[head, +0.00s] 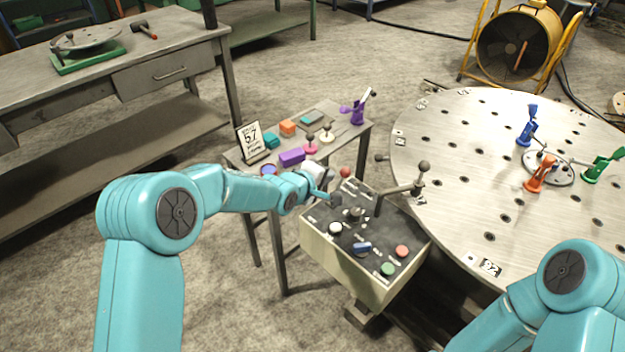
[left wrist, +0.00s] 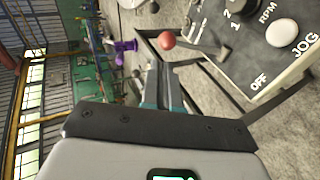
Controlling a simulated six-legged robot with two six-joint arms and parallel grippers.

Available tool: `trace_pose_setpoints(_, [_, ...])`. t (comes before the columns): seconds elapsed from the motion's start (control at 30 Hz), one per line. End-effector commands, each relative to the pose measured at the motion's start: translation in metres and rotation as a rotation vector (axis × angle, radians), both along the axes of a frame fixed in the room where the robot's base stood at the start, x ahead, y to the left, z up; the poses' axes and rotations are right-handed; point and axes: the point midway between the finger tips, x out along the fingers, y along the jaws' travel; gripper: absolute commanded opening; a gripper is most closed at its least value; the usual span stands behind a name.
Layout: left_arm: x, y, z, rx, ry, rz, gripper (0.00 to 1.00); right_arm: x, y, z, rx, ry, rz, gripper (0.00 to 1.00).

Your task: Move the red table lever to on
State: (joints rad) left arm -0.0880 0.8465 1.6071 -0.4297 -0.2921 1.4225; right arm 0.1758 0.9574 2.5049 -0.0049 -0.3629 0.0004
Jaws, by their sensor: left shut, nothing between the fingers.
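The red table lever shows as a red ball knob (head: 345,172) at the back left corner of the control box (head: 340,262). It also shows in the left wrist view (left wrist: 167,40), just beyond the fingertips. My left gripper (head: 325,196) is shut and empty at the box's left back edge, in front of and left of the red knob in the head view. In the left wrist view its fingers (left wrist: 166,72) lie together below the ball; I cannot tell whether they touch it. My right gripper is out of view.
The box top carries a white knob (head: 335,228), a blue switch (head: 362,248), green and red buttons, and a grey-balled lever (head: 424,166). A round metal table (head: 460,140) stands right. A small table (head: 350,140) with blocks and a sign stands behind.

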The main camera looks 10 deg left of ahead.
Motion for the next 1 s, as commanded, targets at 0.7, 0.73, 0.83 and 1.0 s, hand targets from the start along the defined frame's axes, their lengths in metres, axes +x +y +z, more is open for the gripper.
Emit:
trace_pose_setpoints(0.7, [-0.047,0.022,0.034,0.0,0.0,0.0,0.0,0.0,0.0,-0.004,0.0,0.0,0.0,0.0])
trace_pose_setpoints(0.73, [-0.048,0.022,0.034,0.0,0.0,0.0,0.0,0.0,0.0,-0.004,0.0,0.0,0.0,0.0])
trace_pose_setpoints(0.83, [-0.048,0.022,0.034,0.0,0.0,0.0,0.0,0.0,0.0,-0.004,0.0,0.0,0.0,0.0])
trace_pose_setpoints(1.0, [-0.047,0.028,0.032,0.001,0.008,0.01,0.0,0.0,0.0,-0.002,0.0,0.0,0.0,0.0])
